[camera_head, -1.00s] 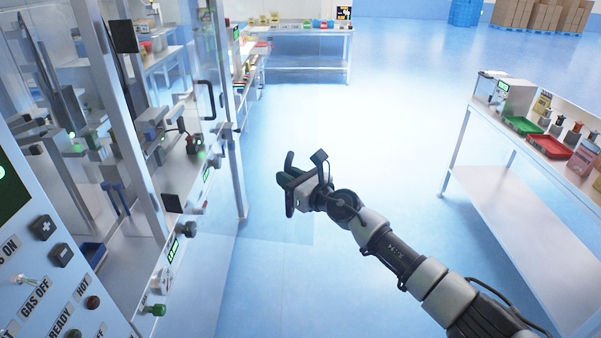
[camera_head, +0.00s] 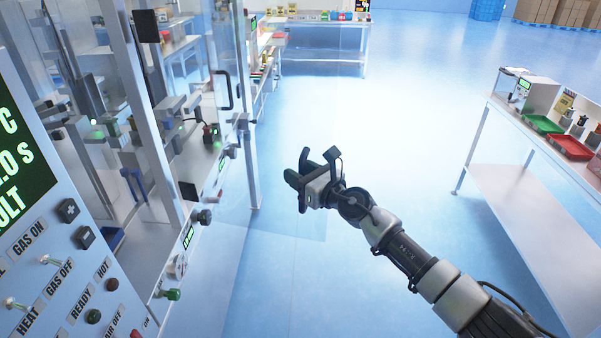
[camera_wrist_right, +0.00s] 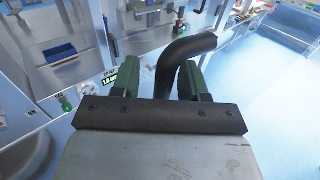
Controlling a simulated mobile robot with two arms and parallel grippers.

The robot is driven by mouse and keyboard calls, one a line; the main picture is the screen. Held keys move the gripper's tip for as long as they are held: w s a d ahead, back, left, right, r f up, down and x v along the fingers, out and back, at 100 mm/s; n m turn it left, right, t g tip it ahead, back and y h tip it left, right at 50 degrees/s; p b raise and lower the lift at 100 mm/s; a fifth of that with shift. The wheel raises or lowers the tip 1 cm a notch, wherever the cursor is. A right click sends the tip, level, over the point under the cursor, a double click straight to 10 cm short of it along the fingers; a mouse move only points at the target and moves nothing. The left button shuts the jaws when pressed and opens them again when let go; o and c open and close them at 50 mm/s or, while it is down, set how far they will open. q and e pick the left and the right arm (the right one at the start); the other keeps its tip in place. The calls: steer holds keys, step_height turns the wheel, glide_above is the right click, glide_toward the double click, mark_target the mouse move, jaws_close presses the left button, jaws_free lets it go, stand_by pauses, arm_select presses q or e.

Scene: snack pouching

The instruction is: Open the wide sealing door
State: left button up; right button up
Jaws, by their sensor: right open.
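The sealing station on the left has clear panels in metal frames. A faint clear panel (camera_head: 285,225), which looks like the wide sealing door, stands out from it over the floor, beside my right gripper. My right gripper (camera_head: 298,172) is open at the middle of the head view. In the right wrist view a dark bent bar (camera_wrist_right: 190,47), apparently the door handle, passes between its green-padded fingers (camera_wrist_right: 165,82). I cannot tell whether the fingers touch the bar. My left gripper is not in view.
A control panel (camera_head: 75,270) with switches and knobs is at the lower left. Another black handle (camera_head: 222,90) is on the station's clear front. A bench (camera_head: 540,215) with green and red trays stands at the right. The floor between is clear.

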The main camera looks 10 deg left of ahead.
steer(key=shift+d, duration=0.15)
steer(key=p+v, duration=0.3)
steer(key=v, duration=0.7)
steer(key=shift+s+d+p, duration=0.2)
steer(key=shift+s+p, duration=0.05)
steer(key=shift+p, duration=0.05)
steer(key=shift+f, duration=0.1)
